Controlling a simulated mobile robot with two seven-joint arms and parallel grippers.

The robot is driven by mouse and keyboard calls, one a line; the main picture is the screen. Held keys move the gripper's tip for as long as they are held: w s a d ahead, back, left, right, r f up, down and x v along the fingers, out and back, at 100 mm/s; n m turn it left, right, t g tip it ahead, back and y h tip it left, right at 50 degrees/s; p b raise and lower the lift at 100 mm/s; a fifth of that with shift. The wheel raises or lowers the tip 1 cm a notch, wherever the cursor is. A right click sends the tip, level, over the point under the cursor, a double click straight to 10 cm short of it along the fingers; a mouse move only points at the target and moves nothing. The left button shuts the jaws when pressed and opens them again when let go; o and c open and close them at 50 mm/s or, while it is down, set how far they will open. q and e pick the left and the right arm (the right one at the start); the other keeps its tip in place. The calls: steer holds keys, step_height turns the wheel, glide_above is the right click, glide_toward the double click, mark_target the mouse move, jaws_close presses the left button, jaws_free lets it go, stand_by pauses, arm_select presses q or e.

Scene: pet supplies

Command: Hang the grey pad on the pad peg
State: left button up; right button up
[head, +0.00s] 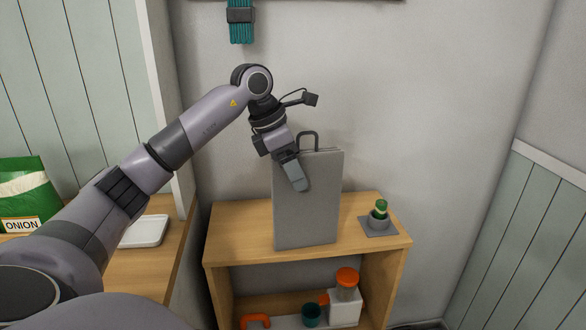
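The grey pad (315,205) is a flat upright rectangle with a dark loop (308,138) at its top edge. It appears in front of the wall, with its lower edge at the top of the wooden shelf unit; I cannot tell whether it rests there. My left gripper (296,178) points down at the pad's upper left, and a finger overlaps its front face. I cannot tell whether the fingers are open or closed on the pad. No pad peg can be made out. My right gripper is out of view.
The shelf unit (375,252) bears a small green-topped item in a grey holder (378,220) at right. Orange, white and teal items sit below. A teal bundle (241,30) hangs on the wall. A green onion bag (28,195) and white tray (146,231) are left.

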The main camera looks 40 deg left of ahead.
arm_select(q)
steer(key=v, duration=0.7)
steer(key=shift+s+d+b, duration=0.25)
steer(key=shift+s+b, duration=0.1)
